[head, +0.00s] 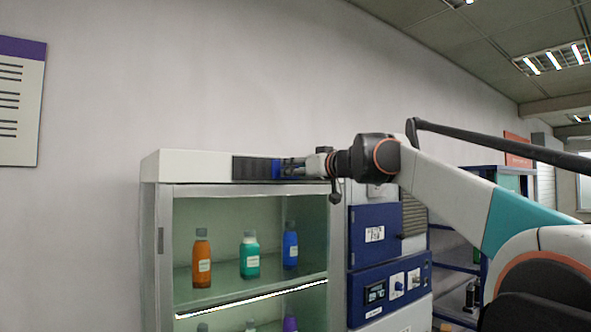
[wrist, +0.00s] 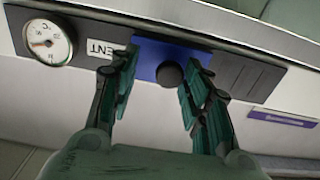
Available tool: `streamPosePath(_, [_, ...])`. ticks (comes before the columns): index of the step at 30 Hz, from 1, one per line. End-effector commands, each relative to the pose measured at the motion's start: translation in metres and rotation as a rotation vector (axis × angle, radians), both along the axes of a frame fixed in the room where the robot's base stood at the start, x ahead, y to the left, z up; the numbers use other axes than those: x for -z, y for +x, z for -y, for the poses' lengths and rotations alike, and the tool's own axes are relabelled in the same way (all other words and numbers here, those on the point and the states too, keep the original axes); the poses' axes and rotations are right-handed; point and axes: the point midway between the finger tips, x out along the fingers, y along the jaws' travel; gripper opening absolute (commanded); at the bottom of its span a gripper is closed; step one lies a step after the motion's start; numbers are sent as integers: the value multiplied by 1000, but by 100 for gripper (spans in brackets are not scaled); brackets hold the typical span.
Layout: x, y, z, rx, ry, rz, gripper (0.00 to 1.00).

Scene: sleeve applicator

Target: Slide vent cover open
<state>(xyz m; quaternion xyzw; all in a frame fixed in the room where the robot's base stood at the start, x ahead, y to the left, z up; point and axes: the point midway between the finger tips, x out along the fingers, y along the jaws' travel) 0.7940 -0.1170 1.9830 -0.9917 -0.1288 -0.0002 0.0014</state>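The blue vent cover (wrist: 149,57) with a round black knob (wrist: 170,74) sits in a dark vent panel in the wrist view. The cover also shows in the head view (head: 277,169), on the front of the cabinet's white top. My gripper (wrist: 161,62) is open, one finger on each side of the knob. I see a gap between each finger and the knob; contact is not visible. In the head view my gripper (head: 293,168) is at the cover, and it hides the panel's right part. Dark slats (wrist: 240,75) lie right of the cover in the wrist view.
A round gauge (wrist: 47,42) and a white label reading "ENT" (wrist: 104,49) are left of the cover in the wrist view. Below the panel is a glass-fronted cabinet (head: 165,250) holding several bottles. Blue equipment (head: 374,236) stands to its right.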

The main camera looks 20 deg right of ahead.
Motion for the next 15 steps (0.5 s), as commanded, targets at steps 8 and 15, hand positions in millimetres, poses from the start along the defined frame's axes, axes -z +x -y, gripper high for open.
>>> streamPosePath(8, [0,-6,1,-1,-1,-1,44])
streamPosePath(15, [1,-39,11,1,0,0,44])
